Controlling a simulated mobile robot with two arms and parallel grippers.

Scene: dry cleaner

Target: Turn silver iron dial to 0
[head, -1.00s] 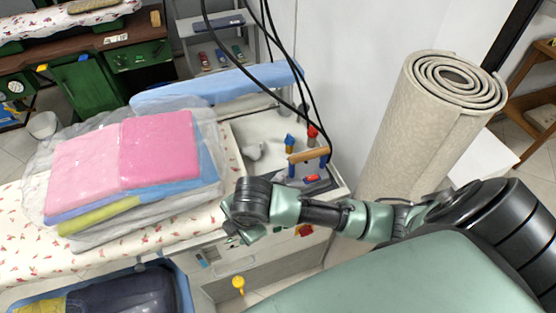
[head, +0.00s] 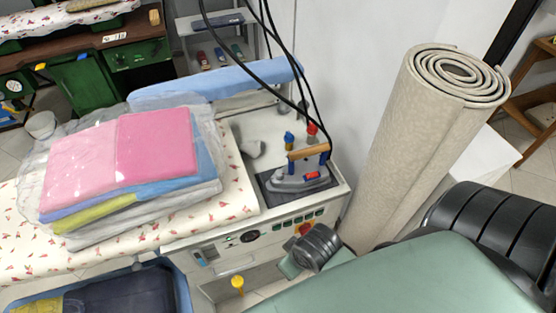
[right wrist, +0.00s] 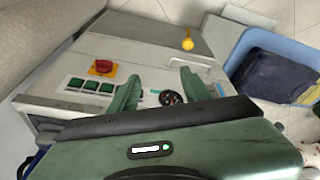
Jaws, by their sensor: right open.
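A silver iron (head: 300,181) with a wooden handle rests on a dark pad on the pressing station. The station's front panel (head: 275,232) carries a round black dial (head: 250,237), which also shows in the right wrist view (right wrist: 172,97). I cannot read its setting. My right gripper (right wrist: 158,82) is open and empty, with its two green fingers pointing at the panel. The dial shows between the fingers, closer to the right-hand one. In the head view only my right wrist shows, in front of the panel's right end; the fingertips are hidden. My left gripper is not in view.
A red knob on yellow (right wrist: 103,67) and several green switches (right wrist: 90,86) sit left of the dial in the wrist view. A yellow knob (head: 238,282) is below the panel. Folded laundry (head: 125,155) lies left. A rolled carpet (head: 425,150) stands right.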

